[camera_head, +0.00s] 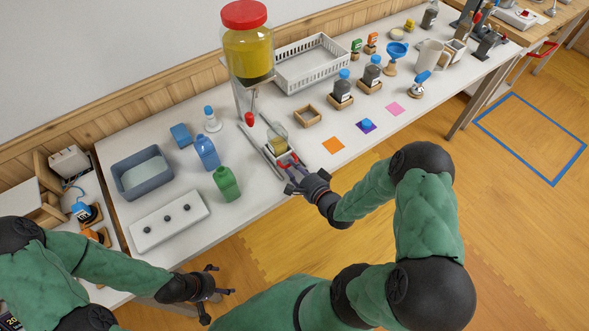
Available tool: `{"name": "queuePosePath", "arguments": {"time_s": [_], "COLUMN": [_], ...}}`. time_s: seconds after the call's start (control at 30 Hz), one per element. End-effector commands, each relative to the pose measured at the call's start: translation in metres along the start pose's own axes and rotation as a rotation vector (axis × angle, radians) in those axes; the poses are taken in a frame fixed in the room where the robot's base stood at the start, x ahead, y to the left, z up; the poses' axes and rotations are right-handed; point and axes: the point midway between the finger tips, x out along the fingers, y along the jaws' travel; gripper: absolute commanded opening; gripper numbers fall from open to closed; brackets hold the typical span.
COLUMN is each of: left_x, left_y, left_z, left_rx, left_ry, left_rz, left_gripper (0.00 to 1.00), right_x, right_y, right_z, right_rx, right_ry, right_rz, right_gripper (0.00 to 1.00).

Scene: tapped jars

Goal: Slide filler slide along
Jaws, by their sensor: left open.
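The filler has a big jar of yellow liquid with a red lid (247,45) on a metal stand, with a red tap (249,118) below it. A pale slide track (262,150) runs from under the tap toward the table's front edge. A small jar with yellowish contents (277,140) stands on the slide. A red handle (288,161) is at the track's front end. My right gripper (291,177) is at this handle, its fingers overlapping it; whether they are closed on it is too small to tell. My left gripper (222,288) is open and empty, off the table's front edge.
Left of the filler stand a blue bottle (207,153), a green bottle (226,184), a grey-blue basin (142,173) and a white panel with black knobs (170,221).

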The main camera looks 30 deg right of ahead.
Motion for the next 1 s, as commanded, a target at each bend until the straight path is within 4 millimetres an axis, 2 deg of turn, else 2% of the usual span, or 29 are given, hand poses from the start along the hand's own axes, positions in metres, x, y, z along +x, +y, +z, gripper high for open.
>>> {"name": "queuePosePath", "arguments": {"time_s": [0.3,0.37,0.4,0.43,0.73,1.0], "left_x": [0.000,0.000,0.000,0.000,0.002,0.011], "left_y": [0.000,0.000,0.000,0.000,-0.001,-0.004], "left_z": [0.000,0.000,0.000,0.000,0.000,-0.001], "left_rx": [0.000,0.000,0.000,0.000,0.000,0.000], "left_ry": [0.000,0.000,0.000,0.000,0.000,0.000], "left_rz": [0.000,0.000,0.000,0.000,0.000,0.000], "left_gripper": [0.88,0.88,0.88,0.88,0.88,0.88], "right_x": [0.003,0.002,0.002,0.002,0.007,0.040], "right_y": [0.000,0.000,0.000,0.000,-0.001,-0.007], "right_z": [0.000,0.000,0.000,0.000,0.000,0.000], "right_rx": [0.000,0.000,0.000,0.000,-0.001,-0.003], "right_ry": [0.000,0.000,0.000,0.000,-0.001,-0.002], "right_rz": [0.000,0.000,0.000,0.000,0.000,-0.001], "right_gripper": [0.30,0.16,0.04,0.00,0.00,0.00]}}
